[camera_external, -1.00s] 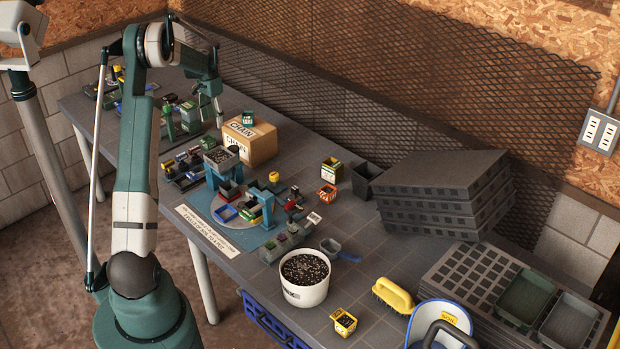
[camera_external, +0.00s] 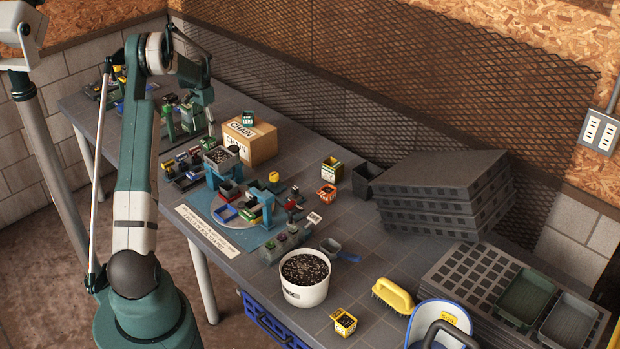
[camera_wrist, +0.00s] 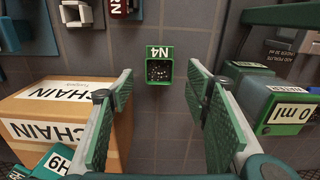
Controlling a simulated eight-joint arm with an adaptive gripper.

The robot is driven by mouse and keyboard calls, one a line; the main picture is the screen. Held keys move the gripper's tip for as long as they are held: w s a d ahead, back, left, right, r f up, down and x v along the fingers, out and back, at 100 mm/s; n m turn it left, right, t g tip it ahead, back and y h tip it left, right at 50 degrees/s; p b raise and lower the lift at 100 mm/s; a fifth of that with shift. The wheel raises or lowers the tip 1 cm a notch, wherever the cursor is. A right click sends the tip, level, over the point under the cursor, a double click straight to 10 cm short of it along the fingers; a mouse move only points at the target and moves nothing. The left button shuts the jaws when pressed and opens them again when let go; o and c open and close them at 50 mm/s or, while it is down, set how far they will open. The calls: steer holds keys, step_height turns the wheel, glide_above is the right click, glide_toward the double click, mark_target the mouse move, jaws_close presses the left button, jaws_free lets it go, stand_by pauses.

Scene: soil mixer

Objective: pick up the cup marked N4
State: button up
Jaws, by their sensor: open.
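The cup marked N4 (camera_wrist: 160,66) is small and green-edged, with dark, speckled contents. My gripper (camera_wrist: 160,88) is open and empty. In the wrist view, the cup shows in the gap between the two green finger pads, towards their far ends; I cannot tell the exact distance. In the external view my gripper (camera_external: 208,108) hangs over the far part of the bench, left of the cardboard box, and I cannot make out the N4 cup there.
The cardboard CHAIN box (camera_wrist: 50,118) stands close on the left in the wrist view, with a cup marked H9 (camera_wrist: 52,162) on it. A green device with a "0 ml" label (camera_wrist: 287,113) stands close on the right. A white tub (camera_external: 304,279) is far off.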

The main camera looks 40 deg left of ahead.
mark_target(208, 138)
steer(key=shift+f, duration=0.7)
steer(key=shift+f, duration=0.1)
steer(key=shift+f+b, duration=0.55)
steer(key=shift+f, duration=1.95)
steer(key=c, duration=1)
